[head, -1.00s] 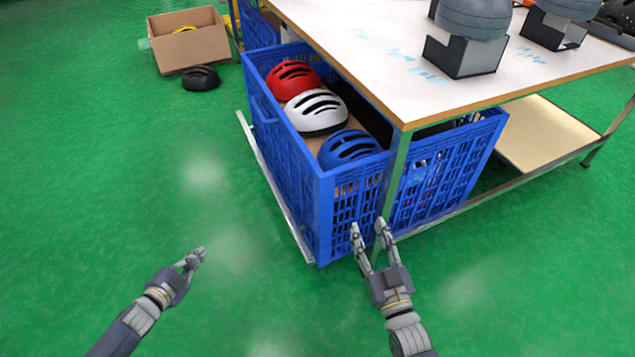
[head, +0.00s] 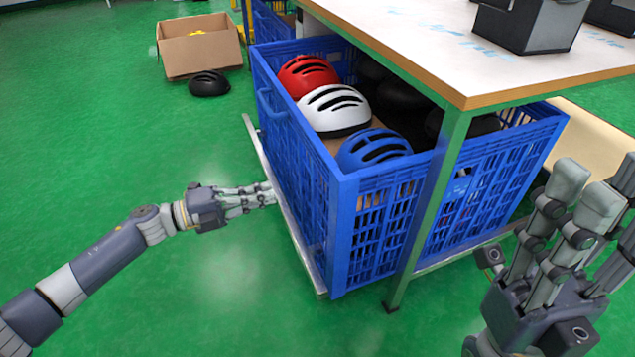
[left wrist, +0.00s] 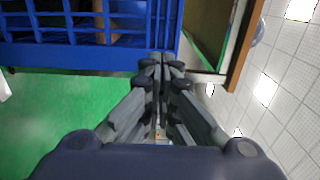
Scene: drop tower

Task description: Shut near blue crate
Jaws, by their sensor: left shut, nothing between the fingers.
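The near blue crate (head: 318,195) stands partly out from under the table, on a metal rail (head: 306,258). It holds a red helmet (head: 306,76), a white helmet (head: 334,112) and a blue helmet (head: 374,150), with darker ones in shadow behind. My left gripper (head: 268,193) is shut and empty beside the crate's left side wall. I cannot tell if its fingertips touch the wall. In the left wrist view, the crate (left wrist: 60,54) spans the top left, beyond the shut fingertips (left wrist: 160,68). My right gripper (head: 606,205) is open and empty at the lower right.
The table (head: 400,40) overhangs part of the crate, and its green leg (head: 432,205) stands at the crate's near end. A cardboard box (head: 200,52) and a black helmet (head: 209,83) are on the floor at back left. The green floor at left is clear.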

